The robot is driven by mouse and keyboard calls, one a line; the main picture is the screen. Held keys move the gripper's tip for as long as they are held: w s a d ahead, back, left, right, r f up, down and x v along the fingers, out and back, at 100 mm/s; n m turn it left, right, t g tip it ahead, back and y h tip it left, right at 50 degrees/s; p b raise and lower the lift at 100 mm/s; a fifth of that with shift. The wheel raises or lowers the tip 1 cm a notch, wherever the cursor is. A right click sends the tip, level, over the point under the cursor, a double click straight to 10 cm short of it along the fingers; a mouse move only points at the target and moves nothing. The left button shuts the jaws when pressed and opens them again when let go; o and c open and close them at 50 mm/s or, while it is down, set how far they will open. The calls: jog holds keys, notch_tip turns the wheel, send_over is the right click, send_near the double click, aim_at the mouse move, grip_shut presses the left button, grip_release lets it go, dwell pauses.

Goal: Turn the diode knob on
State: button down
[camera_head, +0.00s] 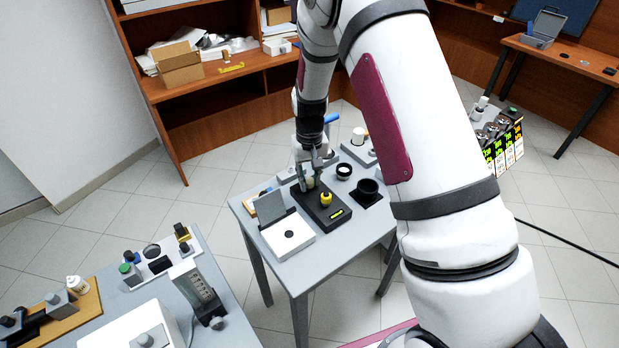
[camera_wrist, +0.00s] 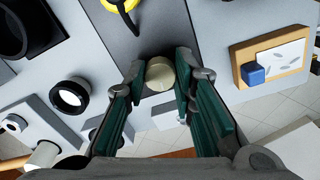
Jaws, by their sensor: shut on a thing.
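A dark box (camera_head: 322,222) stands on the grey table and carries a yellow knob (camera_head: 326,198) and a lit yellow-green display (camera_head: 337,214). A cream round knob (camera_wrist: 160,74) sits at the far end of the same box. My gripper (camera_head: 311,178) reaches down over that end. In the wrist view, its fingers (camera_wrist: 160,84) close around the cream knob, one on each side. The yellow knob also shows at the top of the wrist view (camera_wrist: 122,4), apart from my fingers. No label on the cream knob can be read.
A wooden board with a blue block (camera_wrist: 253,74) lies beside the box. Another equipment table (camera_head: 222,312) stands at lower left.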

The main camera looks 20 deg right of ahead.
aim_at(308, 181)
jog(key=m, duration=0.5)
jog(key=shift+a+b, duration=0.15)
jog(key=shift+b, duration=0.25)
jog(key=m, duration=0.5)
jog(key=shift+m, duration=0.3)
jog(key=c, duration=1.3)
grip_release()
jog(key=shift+c, duration=0.2)
notch_tip(308, 181, up, 12)
